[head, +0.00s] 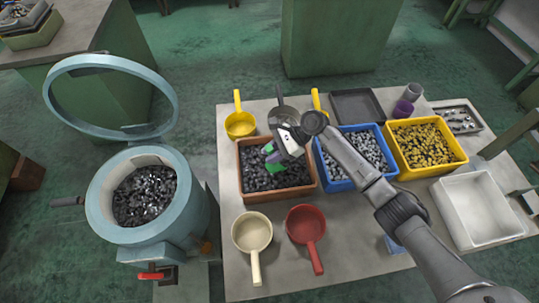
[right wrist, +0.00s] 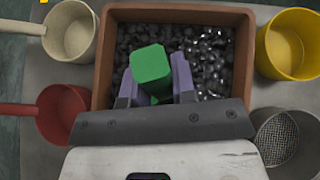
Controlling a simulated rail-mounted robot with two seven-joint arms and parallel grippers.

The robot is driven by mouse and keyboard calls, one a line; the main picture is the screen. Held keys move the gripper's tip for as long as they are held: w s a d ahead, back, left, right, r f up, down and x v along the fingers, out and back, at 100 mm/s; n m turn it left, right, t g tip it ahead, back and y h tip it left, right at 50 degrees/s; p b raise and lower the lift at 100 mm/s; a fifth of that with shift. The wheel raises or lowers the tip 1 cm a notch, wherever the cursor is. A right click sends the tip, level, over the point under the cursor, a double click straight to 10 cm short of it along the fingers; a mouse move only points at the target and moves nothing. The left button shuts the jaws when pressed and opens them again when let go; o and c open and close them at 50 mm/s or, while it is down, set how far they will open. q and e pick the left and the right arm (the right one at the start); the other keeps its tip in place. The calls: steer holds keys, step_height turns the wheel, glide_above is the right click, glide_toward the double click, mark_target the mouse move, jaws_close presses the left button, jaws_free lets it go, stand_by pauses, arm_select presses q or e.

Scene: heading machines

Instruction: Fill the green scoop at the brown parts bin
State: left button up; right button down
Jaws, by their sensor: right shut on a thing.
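The brown parts bin (head: 249,183) stands on the table, filled with small dark metal parts; its rim also shows in the right wrist view (right wrist: 102,60). My right gripper (head: 272,154) is over the bin, pointing down. Its two purple fingers are shut on the green scoop (head: 271,169). In the right wrist view the green scoop (right wrist: 150,66) shows as a green block between the fingers, above the parts. I cannot tell whether its bowl is in the parts or holds any. My left gripper is not in view.
A blue bin (head: 331,182) and a yellow bin (head: 434,171) stand to the right. Cream (head: 252,232), red (head: 304,223) and yellow (head: 240,125) scoops lie around the brown bin. A white tray (head: 447,212) is at the right. A round, open-lidded machine (head: 105,218) stands left.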

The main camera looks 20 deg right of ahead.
steer(key=h+p, duration=0.2)
steer(key=p, duration=0.1)
steer(key=f+h+p, duration=0.1)
steer(key=h+p, duration=0.1)
steer(key=p, duration=0.2)
steer(key=f+t+h+p, duration=0.1)
steer(key=h+p, duration=0.1)
steer(key=p, duration=0.2)
steer(key=shift+a+f+n, duration=0.2)
steer(key=shift+f+n, duration=0.05)
steer(key=shift+n, duration=0.05)
arm_select(q)
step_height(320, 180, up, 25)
steer(key=p, duration=1.4)
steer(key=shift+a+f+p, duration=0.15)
steer(key=shift+p, duration=0.15)
arm_select(e)
step_height(320, 180, up, 10)
steer(key=a+h, duration=0.2)
steer(key=shift+s+r, duration=0.2)
